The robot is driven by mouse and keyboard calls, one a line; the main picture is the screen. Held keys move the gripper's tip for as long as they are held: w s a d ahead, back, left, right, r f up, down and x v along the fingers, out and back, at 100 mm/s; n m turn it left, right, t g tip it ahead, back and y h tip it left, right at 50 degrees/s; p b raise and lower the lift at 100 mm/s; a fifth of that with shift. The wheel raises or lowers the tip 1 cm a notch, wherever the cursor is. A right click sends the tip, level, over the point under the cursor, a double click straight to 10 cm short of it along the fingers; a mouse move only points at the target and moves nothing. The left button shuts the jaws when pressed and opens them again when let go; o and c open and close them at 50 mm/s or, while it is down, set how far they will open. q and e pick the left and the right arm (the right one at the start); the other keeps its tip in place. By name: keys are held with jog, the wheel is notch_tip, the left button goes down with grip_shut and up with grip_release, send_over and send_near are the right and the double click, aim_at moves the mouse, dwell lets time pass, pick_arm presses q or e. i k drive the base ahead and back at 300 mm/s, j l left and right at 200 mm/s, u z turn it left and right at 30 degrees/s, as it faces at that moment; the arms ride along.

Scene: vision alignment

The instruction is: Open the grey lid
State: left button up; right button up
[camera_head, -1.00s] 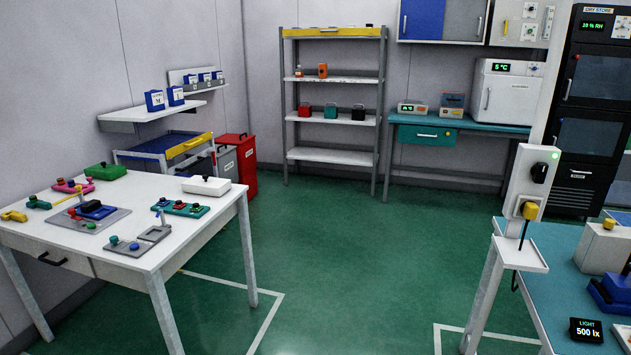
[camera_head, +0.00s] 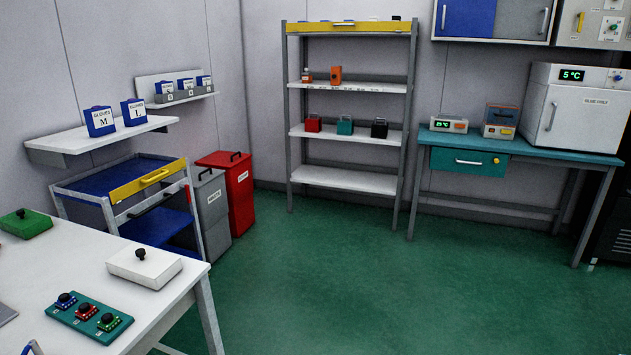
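A grey bin (camera_head: 214,222) with a white label stands on the floor between the blue cart and a red bin. Its grey lid (camera_head: 207,182) looks shut and has a black handle on top. The cart hides part of the grey bin's left side. Neither of my grippers is in view.
The red bin (camera_head: 236,195) touches or nearly touches the grey one. The blue cart (camera_head: 110,190) with a yellow drawer stands left. A white table (camera_head: 52,270) fills the lower left. The green floor (camera_head: 330,275) in the middle is clear. A shelf rack (camera_head: 345,182) stands at the back.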

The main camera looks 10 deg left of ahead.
aim_at(200, 176)
jog(key=i+z, duration=0.1)
jog(key=i, duration=0.6)
jog(key=i+j, duration=0.1)
jog(key=i, duration=0.65)
jog(key=i+z, duration=0.15)
jog(key=i, duration=0.55)
jog(key=i+j+u, duration=0.1)
jog(key=i+u, duration=0.2)
jog(key=i, duration=0.25)
jog(key=i+u, duration=0.35)
jog(key=i, duration=0.2)
jog(key=i+l+u, duration=0.3)
jog(key=i, duration=0.25)
jog(key=i+l+u, duration=0.2)
jog(key=i+u, duration=0.15)
jog(key=i, duration=0.2)
